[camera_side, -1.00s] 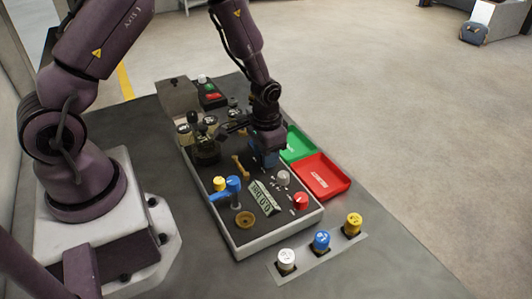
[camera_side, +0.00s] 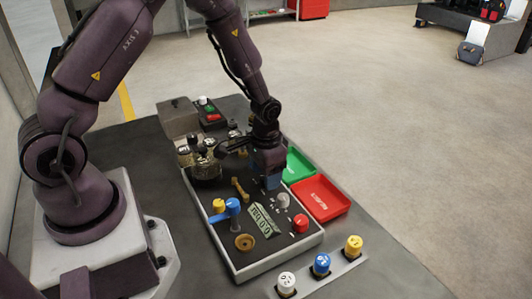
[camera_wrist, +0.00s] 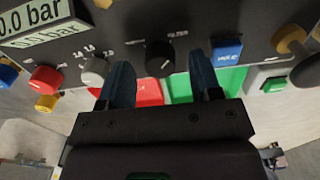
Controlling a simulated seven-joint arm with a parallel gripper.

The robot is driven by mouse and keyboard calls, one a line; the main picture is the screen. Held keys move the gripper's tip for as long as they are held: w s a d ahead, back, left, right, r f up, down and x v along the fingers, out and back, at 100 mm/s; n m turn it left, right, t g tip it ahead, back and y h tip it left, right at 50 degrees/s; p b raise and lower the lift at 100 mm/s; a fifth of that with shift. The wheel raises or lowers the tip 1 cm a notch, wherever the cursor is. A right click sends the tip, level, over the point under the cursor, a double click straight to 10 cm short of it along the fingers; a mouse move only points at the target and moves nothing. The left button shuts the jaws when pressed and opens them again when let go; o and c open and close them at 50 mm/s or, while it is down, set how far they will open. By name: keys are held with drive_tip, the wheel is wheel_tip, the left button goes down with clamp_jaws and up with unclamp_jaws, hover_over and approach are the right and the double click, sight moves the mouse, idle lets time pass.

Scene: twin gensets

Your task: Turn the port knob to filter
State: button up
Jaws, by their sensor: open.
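A black round knob (camera_wrist: 160,58) with a pale pointer line sits on the dark panel in the wrist view. My gripper (camera_wrist: 160,66) is open, with one blue finger on each side of the black knob in the picture. I cannot tell whether the fingers touch it. In the side view my gripper (camera_side: 271,184) points down at the panel (camera_side: 254,268), and its fingers hide the black knob.
A grey knob (camera_side: 283,200) and red knob (camera_side: 300,223) are close by. A blue-handled valve (camera_side: 233,206) and gauge display (camera_side: 264,221) stand nearer the front. Red (camera_side: 320,200) and green (camera_side: 299,166) trays lie right. A blue block (camera_wrist: 227,50) is beside the right finger.

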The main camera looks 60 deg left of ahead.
wheel_tip(320, 180, up, 12)
idle(0.3)
drive_tip(key=s+d+r+t, duration=0.2)
drive_tip(key=s+r, duration=0.6)
drive_tip(key=s+d+r+t, duration=0.2)
drive_tip(key=s+r+t, duration=0.1)
drive_tip(key=s+r, duration=0.5)
drive_tip(key=shift+s+r+t, duration=0.2)
drive_tip(key=shift+r+t, duration=0.1)
drive_tip(key=shift+r, duration=0.35)
drive_tip(key=shift+d, duration=0.1)
idle(0.9)
